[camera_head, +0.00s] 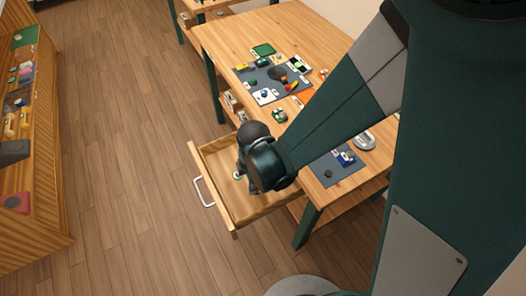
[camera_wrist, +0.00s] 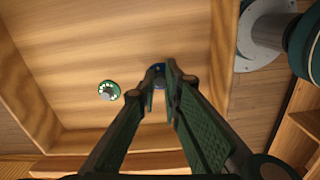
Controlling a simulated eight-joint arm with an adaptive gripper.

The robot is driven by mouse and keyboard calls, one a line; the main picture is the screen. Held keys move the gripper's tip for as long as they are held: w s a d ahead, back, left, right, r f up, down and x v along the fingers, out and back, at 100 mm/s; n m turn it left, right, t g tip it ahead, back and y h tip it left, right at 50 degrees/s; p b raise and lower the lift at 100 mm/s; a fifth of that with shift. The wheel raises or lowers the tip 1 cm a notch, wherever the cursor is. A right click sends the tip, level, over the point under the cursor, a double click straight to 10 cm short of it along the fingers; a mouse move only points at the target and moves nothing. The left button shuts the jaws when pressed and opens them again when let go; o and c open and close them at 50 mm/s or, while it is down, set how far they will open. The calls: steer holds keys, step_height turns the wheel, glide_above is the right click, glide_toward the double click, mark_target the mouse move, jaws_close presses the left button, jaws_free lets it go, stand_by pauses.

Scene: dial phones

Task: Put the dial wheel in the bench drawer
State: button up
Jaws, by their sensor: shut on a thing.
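The bench drawer (camera_head: 212,190) is pulled open, and its bare wooden floor (camera_wrist: 60,50) fills much of the wrist view. My gripper (camera_head: 250,186) is inside or just above the open drawer. In the wrist view my gripper (camera_wrist: 159,82) is shut on a small dark blue round piece (camera_wrist: 158,67), mostly hidden by the fingertips; I cannot tell surely that it is the dial wheel. A green ring with pale dots and a grey centre (camera_wrist: 108,90), like a dial wheel, lies on the drawer floor, apart from the fingers. It also shows in the head view (camera_head: 238,175).
The workbench (camera_head: 225,35) stands behind the drawer, with a grey mat (camera_head: 250,76) holding several small parts. A second mat (camera_head: 335,178) lies to the right. A shelf unit (camera_head: 40,225) is at the far left. The drawer floor around the green ring is clear.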

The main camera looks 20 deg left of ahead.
steer(key=shift+f+b, duration=0.3)
steer(key=shift+f, duration=0.85)
steer(key=shift+f, duration=0.2)
steer(key=o, duration=0.7)
steer(key=shift+o, duration=0.2)
steer(key=shift+r, duration=0.2)
step_height(320, 180, up, 12)
steer(key=p, duration=0.3)
steer(key=shift+d, duration=0.15)
